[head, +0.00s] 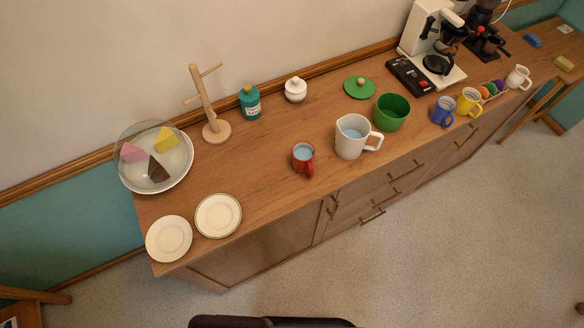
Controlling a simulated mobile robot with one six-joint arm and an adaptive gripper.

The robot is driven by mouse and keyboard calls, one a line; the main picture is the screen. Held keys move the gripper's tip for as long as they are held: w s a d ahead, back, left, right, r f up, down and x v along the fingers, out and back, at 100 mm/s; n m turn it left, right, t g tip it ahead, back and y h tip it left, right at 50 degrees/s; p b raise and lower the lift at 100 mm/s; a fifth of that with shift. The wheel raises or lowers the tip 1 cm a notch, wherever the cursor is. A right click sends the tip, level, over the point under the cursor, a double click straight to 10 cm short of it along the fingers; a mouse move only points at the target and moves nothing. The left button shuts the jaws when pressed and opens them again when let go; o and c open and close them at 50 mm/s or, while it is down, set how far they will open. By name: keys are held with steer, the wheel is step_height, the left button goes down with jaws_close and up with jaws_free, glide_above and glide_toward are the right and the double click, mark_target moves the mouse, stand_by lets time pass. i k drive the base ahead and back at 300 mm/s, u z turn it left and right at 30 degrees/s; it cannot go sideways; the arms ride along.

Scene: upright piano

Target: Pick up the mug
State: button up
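A red mug (303,156) stands upright on the wooden sideboard top (265,150), near its front edge. It holds something pale blue, and its handle points toward the front. A blue mug (443,111) and a yellow mug (468,101) stand upright further right, close to the front edge. A small white cup or jug (517,77) stands near the right end. My gripper does not show in this view.
A white pitcher (350,138) stands just right of the red mug, with a green pot (390,112) beyond it. Two plates (218,215) (169,238), a glass-covered cake plate (182,181) and a wooden mug tree (216,131) are left. Carpet (440,240) in front is clear.

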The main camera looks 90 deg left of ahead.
mark_target(303, 152)
steer(key=k, duration=2.45)
steer(key=u, duration=1.5)
steer(key=i, duration=0.55)
steer(key=z, duration=0.2)
